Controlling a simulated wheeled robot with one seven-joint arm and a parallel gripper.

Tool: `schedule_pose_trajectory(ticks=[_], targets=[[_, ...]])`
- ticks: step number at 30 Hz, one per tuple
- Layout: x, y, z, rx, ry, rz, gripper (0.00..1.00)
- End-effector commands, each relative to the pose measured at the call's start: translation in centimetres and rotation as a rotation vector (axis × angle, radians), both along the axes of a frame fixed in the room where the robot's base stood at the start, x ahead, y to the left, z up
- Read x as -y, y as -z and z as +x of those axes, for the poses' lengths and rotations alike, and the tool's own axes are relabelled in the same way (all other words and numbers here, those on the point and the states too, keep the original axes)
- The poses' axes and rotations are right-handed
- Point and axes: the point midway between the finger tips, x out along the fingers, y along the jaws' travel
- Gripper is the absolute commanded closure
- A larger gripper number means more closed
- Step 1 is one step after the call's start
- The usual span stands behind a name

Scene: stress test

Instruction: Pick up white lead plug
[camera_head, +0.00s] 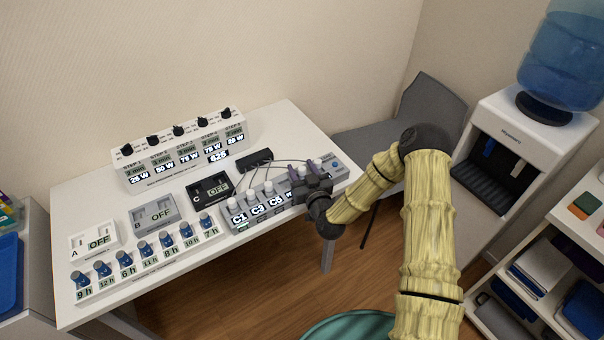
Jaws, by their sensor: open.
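Several pale lead plugs stand in the labelled C-row strip (262,214) on the table; the clearest are one pale plug (250,194) and another pale plug (268,187). Thin leads run from them to a black box (254,158). I cannot tell for sure which plug is the white one. My gripper (306,174) is open over the right part of the strip, with its purplish fingers beside pale plug tops. The gripper body hides that part of the strip, and I cannot tell whether the fingers touch a plug.
A white table (285,122) bears a dial box (185,152), OFF boxes marked A (93,240), B (152,215) and C (209,190), and a row of blue-capped bottles (145,249). A grey chair (430,100) and water cooler (500,150) stand to the right.

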Motion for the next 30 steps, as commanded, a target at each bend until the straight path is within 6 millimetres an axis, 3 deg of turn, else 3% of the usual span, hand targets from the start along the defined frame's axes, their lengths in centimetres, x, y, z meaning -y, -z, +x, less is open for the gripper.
schedule_pose_trajectory(ticks=[8,15,24,30], targets=[[0.0,0.0,0.0,0.001,0.000,0.000,0.56],[0.0,0.0,0.0,0.001,0.000,0.000,1.00],[0.0,-0.2,0.0,0.002,0.000,0.000,1.00],[0.0,-1.6,0.0,0.005,-0.001,0.000,1.00]])
